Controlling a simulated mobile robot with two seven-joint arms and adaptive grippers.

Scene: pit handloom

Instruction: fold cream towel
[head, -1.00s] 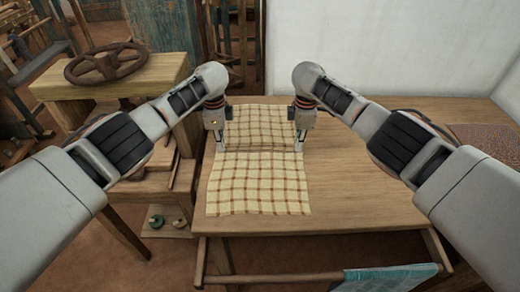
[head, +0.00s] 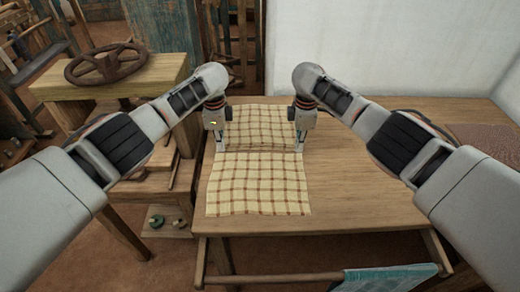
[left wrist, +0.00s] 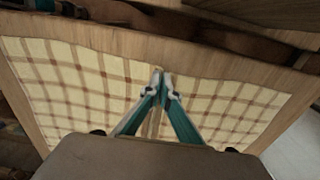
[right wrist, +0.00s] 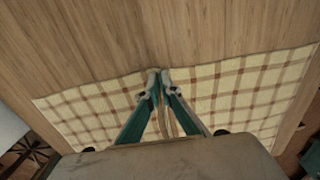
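The cream towel (head: 262,185) with brown checks lies spread on the wooden table, with a crease or low ridge running across its middle between my grippers. My left gripper (head: 220,148) is at the towel's left edge, fingertips together in the left wrist view (left wrist: 160,74). My right gripper (head: 299,148) is at the right edge, fingertips together in the right wrist view (right wrist: 159,74). Both look shut on the towel's edge, with a narrow strip of cloth between the fingers. The towel (left wrist: 75,85) extends to both sides of the fingers.
The wooden table (head: 370,200) is bare to the right of the towel. A white wall stands behind it. A wooden stand with a brown wheel (head: 105,64) is at the left. A blue cloth (head: 385,280) hangs on the front rail. A dark reddish mat (head: 490,138) lies far right.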

